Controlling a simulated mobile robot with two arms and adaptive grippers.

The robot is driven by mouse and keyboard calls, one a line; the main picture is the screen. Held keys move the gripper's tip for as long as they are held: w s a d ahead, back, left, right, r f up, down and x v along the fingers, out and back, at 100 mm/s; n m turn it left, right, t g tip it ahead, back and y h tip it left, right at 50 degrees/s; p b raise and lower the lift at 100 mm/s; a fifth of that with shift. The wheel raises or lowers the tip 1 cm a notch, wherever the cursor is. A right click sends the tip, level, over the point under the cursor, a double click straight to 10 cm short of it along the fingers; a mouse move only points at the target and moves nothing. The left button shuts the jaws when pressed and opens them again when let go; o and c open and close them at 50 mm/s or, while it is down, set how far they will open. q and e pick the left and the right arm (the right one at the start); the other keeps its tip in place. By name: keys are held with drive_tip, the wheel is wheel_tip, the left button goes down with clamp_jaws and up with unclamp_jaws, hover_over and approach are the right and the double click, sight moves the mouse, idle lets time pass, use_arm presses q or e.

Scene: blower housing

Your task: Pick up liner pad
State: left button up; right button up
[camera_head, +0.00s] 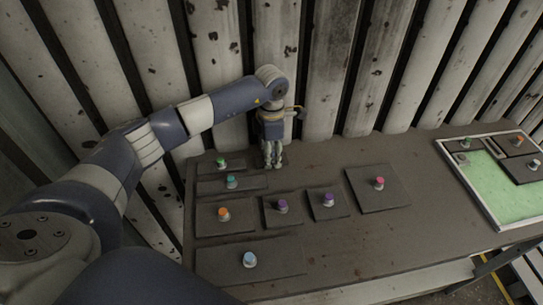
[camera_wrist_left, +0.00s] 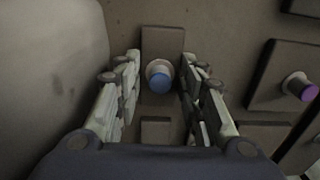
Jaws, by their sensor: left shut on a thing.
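My left gripper (camera_head: 273,162) is at the back edge of the table, pointing down. In the left wrist view its two fingers (camera_wrist_left: 160,85) are shut on the blue knob (camera_wrist_left: 160,78) of a narrow dark pad (camera_wrist_left: 162,40). In the head view the gripper hides this pad, and I cannot tell whether it touches the table. Flat dark pads with knobs lie nearby: green (camera_head: 222,163), teal (camera_head: 232,181), orange (camera_head: 223,214), two purple (camera_head: 282,206) (camera_head: 328,199), pink (camera_head: 379,183) and blue (camera_head: 249,259). None is labelled as the liner pad. My right gripper is not in view.
The brown table (camera_head: 340,250) has bare room at its front and right of the pink-knobbed pad. A light-rimmed tray with a green floor (camera_head: 505,195) stands at the right, with several knobbed pads in it. A corrugated wall (camera_head: 330,70) rises close behind the table.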

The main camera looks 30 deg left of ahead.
use_arm(q)
drive_tip(key=shift+s+r+b, duration=0.1)
drive_tip(key=shift+r+b, duration=0.05)
drive_tip(key=shift+b, duration=0.2)
wheel_tip(320, 180, up, 6)
drive_tip(key=shift+d+r+b, duration=0.1)
drive_tip(key=shift+r+b, duration=0.1)
drive_tip(key=shift+b, duration=1.05)
drive_tip(key=s+d+b, duration=0.1)
drive_tip(key=s+d, duration=0.2)
drive_tip(key=s, duration=0.2)
drive_tip(key=s+d+b, duration=0.2)
drive_tip(key=s+d, duration=0.2)
drive_tip(key=s, duration=0.1)
drive_tip(key=s+d+b, duration=0.1)
drive_tip(key=s+d, duration=0.3)
drive_tip(key=s, duration=0.1)
drive_tip(key=shift+d+r, duration=0.1)
drive_tip(key=shift+s+d, duration=0.2)
drive_tip(key=r+p, duration=0.1)
drive_tip(key=r, duration=0.1)
drive_tip(key=r+p, duration=0.2)
drive_tip(key=r, duration=0.1)
drive_tip(key=shift+s+d, duration=0.1)
drive_tip(key=shift+s, duration=0.1)
